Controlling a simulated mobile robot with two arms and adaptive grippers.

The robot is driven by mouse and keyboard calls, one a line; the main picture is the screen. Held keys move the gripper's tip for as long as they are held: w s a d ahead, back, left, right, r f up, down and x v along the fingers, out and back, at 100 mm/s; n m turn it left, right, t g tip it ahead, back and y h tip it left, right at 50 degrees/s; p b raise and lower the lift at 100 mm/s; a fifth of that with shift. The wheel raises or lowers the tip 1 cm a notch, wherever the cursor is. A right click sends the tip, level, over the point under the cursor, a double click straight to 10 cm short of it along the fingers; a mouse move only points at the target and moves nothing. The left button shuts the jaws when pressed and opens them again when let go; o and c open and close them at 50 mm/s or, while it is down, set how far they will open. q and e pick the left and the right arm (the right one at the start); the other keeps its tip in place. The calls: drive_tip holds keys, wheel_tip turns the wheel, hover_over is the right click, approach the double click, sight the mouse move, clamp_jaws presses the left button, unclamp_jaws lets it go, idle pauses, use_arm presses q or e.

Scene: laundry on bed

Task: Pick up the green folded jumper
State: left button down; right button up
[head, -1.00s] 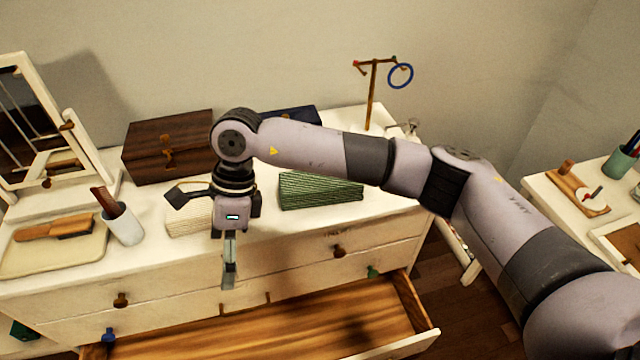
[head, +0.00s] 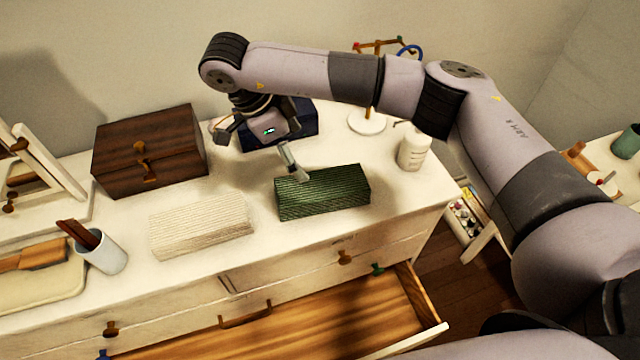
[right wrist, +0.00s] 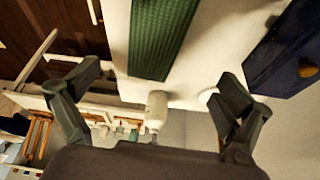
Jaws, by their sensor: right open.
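The green folded jumper (head: 322,193) is a ribbed, flat block on the white dresser top, right of the cream folded garment (head: 200,224). My right gripper (head: 259,154) is open and empty, above the dresser at the jumper's back left; one finger shows in front of the jumper's upper left corner. In the right wrist view the jumper (right wrist: 156,35) lies at the top, between and beyond the two open fingers (right wrist: 158,97). Whether a finger touches it, I cannot tell. My left gripper is not in view.
A brown wooden box (head: 150,155) and a dark blue box (head: 300,122) stand behind. A white bottle (head: 413,148) and a ring stand (head: 366,124) are to the right. A cup (head: 101,252) stands at the left. The wooden drawer (head: 300,320) below is open.

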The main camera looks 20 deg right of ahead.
hover_over(318, 184)
drive_tip(key=a, duration=0.2)
drive_tip(key=f, duration=0.4)
drive_tip(key=shift+w+a+f, duration=0.15)
drive_tip(key=shift+w+f, duration=0.05)
drive_tip(key=shift+f, duration=0.2)
drive_tip(key=p+x, duration=0.1)
drive_tip(key=x, duration=0.2)
drive_tip(key=shift+w+f, duration=0.1)
drive_tip(key=shift+f, duration=0.15)
drive_tip(key=shift+d+f, duration=0.2)
drive_tip(key=x, duration=0.1)
drive_tip(key=p+x, duration=0.1)
drive_tip(key=x, duration=0.1)
drive_tip(key=p+x, duration=0.1)
drive_tip(key=shift+s+f, duration=0.25)
drive_tip(key=shift+s, duration=0.1)
drive_tip(key=shift+f, duration=0.3)
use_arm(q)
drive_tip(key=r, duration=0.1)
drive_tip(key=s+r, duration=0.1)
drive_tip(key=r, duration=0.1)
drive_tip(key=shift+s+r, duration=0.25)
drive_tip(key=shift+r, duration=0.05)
use_arm(e)
drive_tip(key=shift+c, duration=0.3)
